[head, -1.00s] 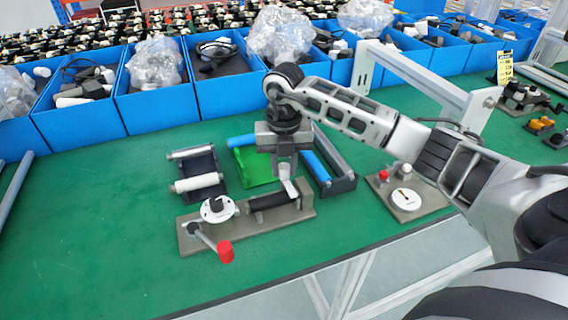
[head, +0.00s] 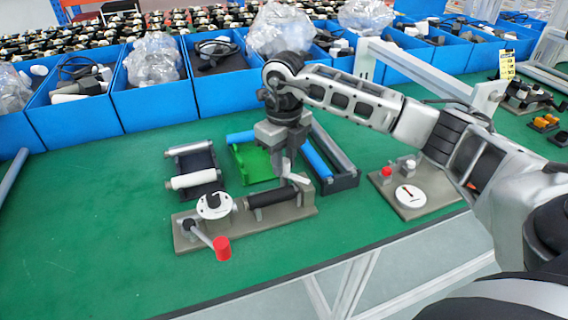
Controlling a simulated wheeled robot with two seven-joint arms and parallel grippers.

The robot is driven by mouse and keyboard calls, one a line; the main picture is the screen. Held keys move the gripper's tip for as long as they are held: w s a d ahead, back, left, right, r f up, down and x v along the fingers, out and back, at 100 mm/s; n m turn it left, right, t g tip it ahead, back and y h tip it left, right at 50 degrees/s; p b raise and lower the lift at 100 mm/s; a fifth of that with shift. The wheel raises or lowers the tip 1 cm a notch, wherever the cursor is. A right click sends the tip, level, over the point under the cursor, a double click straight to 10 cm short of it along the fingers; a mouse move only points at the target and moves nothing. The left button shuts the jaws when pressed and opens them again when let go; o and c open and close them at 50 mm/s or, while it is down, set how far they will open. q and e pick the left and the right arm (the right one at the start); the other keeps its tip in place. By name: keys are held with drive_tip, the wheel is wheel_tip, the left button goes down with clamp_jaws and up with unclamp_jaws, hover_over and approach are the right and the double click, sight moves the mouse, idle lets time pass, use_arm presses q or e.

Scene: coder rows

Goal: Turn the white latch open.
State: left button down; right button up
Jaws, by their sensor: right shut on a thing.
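The white latch (head: 299,181) is at the right end of a grey-brown base plate (head: 262,228), beside the black roller. My right gripper (head: 290,176) points down from above and is shut on the latch. The latch slants down to the right from the fingers, and the fingers hide part of it. My left gripper is not in view.
The base plate also carries a black roller (head: 271,197), a white dial (head: 214,206) and a red-knobbed crank (head: 222,248). Behind stand a white-roller holder (head: 197,180), a green tray (head: 255,166) and blue bins (head: 158,103). The front left of the table is clear.

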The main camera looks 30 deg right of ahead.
drive_tip(key=n+b, duration=0.1)
drive_tip(key=n, duration=0.2)
drive_tip(key=shift+w+n, duration=0.1)
drive_tip(key=shift+n, duration=0.3)
drive_tip(key=n+b, duration=0.1)
drive_tip(key=n, duration=0.3)
drive_tip(key=shift+r+b, duration=0.1)
drive_tip(key=shift+b, duration=0.3)
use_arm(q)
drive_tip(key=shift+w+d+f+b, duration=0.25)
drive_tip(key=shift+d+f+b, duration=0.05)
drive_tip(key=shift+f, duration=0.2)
use_arm(e)
drive_tip(key=shift+n, duration=1.1)
drive_tip(key=shift+r, duration=0.1)
drive_tip(key=o, duration=1)
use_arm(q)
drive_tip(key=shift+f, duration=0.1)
